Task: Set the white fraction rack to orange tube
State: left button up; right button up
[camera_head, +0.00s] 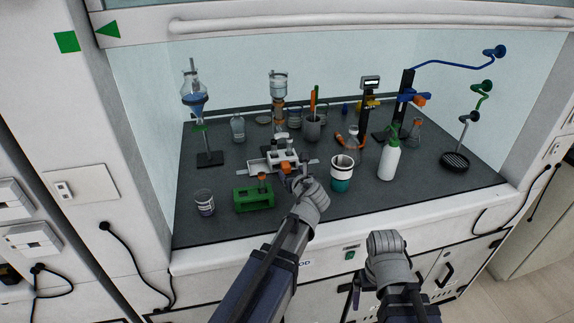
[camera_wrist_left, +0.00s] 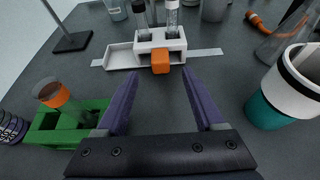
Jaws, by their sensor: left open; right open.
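The white fraction rack (camera_head: 283,158) stands on the dark hood floor, with a flat tray on its left. In the left wrist view the white rack (camera_wrist_left: 160,40) holds two upright clear tubes, one with dark contents (camera_wrist_left: 141,20). An orange block (camera_wrist_left: 160,61) sits on its near face. My left gripper (camera_head: 291,173) is open and empty, just in front of the rack. In the left wrist view its two purple fingers (camera_wrist_left: 160,80) point at the orange block, apart from it. My right gripper (camera_head: 384,262) is open, low in front of the hood sill; its fingertips are hard to make out.
A green rack (camera_head: 254,198) with an orange-banded tube and a small jar (camera_head: 204,202) stand left of my left gripper. A white-and-teal cup (camera_head: 342,174) and a white bottle (camera_head: 389,160) stand right. Glassware fills the back. The front strip of floor is mostly clear.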

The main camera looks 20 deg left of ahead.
aim_at(287, 166)
pick_arm(q)
jog(key=b+x, duration=0.2)
jog(key=x, duration=0.5)
jog(key=shift+w+a+f+b, duration=0.15)
jog(key=shift+w+b, duration=0.1)
jog(key=shift+b, duration=0.15)
jog(key=shift+c, duration=0.3)
grip_shut()
dwell(0.7)
